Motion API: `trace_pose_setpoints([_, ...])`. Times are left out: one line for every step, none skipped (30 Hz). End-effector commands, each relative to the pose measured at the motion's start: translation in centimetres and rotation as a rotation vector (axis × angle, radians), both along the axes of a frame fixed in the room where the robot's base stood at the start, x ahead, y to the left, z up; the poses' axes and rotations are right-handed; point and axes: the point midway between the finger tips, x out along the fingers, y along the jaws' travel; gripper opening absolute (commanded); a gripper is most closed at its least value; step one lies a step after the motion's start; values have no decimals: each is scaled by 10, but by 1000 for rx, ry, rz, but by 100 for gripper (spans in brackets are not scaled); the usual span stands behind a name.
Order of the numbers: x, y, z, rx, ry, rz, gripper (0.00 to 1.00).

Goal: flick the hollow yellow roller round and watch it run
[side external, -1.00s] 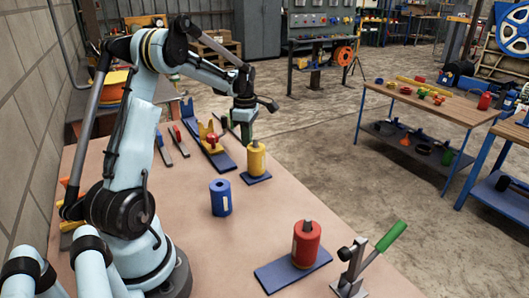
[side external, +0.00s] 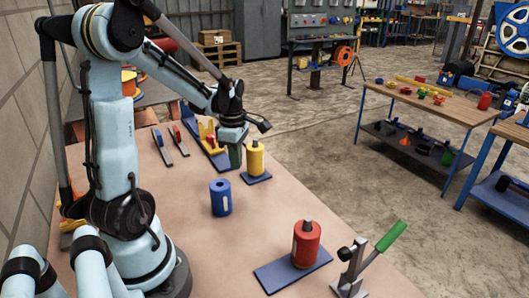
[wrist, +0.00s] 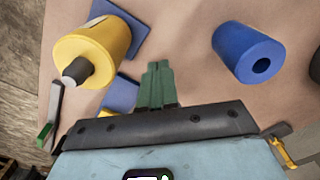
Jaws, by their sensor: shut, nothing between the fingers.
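The yellow roller (side external: 255,159) stands upright on a small blue base plate (side external: 257,178), with a dark spindle tip showing at its top. In the wrist view the yellow roller (wrist: 96,48) is at the upper left, its spindle end facing the camera. My gripper (side external: 235,156) is low, just left of the roller in the side view. Its green fingers (wrist: 158,82) are shut together and empty, with a gap between them and the roller in the wrist view. I cannot tell the exact distance between them.
A hollow blue roller (side external: 220,198) stands on the tabletop nearer the camera. A red roller (side external: 306,243) on a blue plate and a green-handled clamp (side external: 370,262) are at the front right.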

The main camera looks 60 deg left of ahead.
Motion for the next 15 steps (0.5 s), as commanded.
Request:
trace_pose_setpoints([-7, -6, 0, 0, 0, -1, 0])
trace_pose_setpoints([-9, -9, 0, 0, 0, -1, 0])
trace_pose_setpoints([-11, -11, 0, 1, 0, 0, 0])
trace_pose_setpoints([-12, -12, 0, 1, 0, 0, 0])
trace_pose_setpoints([-12, -12, 0, 1, 0, 0, 0])
trace_pose_setpoints([-12, -12, 0, 1, 0, 1, 0])
trace_pose_setpoints([-12, -11, 0, 1, 0, 1, 0])
trace_pose_setpoints([-12, -11, 0, 1, 0, 1, 0])
trace_pose_setpoints([-12, -11, 0, 1, 0, 1, 0])
trace_pose_setpoints([-12, -11, 0, 1, 0, 1, 0])
trace_pose_setpoints([-12, -11, 0, 1, 0, 1, 0])
trace_pose_setpoints([-12, -11, 0, 1, 0, 1, 0])
trace_pose_setpoints([-12, -11, 0, 1, 0, 1, 0])
trace_pose_setpoints([-12, -11, 0, 1, 0, 1, 0])
trace_pose_setpoints([-13, -10, 1, 1, 0, 2, 0])
